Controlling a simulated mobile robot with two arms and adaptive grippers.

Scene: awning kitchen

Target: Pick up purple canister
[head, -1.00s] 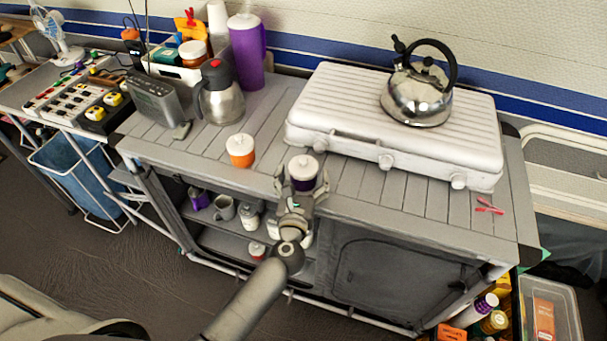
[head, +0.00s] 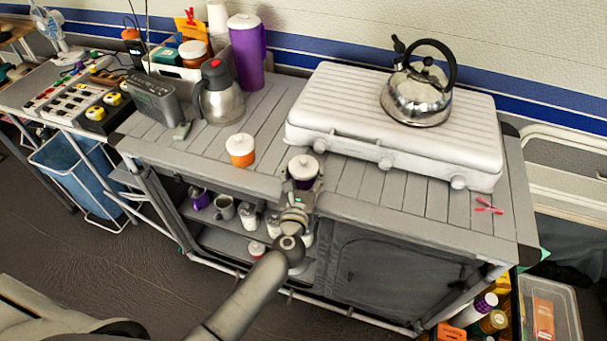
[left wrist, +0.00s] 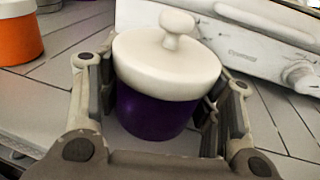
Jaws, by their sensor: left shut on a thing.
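The purple canister (head: 303,173) has a white lid with a round knob. It stands upright near the front edge of the grey slatted counter, in front of the white stove case. My left gripper (head: 302,186) is shut on it, with one finger on each side. In the left wrist view the canister (left wrist: 155,112) fills the space between the fingers of the gripper (left wrist: 160,118). I cannot tell whether its base still touches the counter. My right gripper is not in view.
An orange canister (head: 240,151) with a white lid stands to the left. The white stove case (head: 330,115) with a kettle (head: 417,95) on it is behind. A steel jug (head: 220,100) and tall purple flask (head: 247,60) stand at the back left. Pink clips (head: 488,206) lie at the right.

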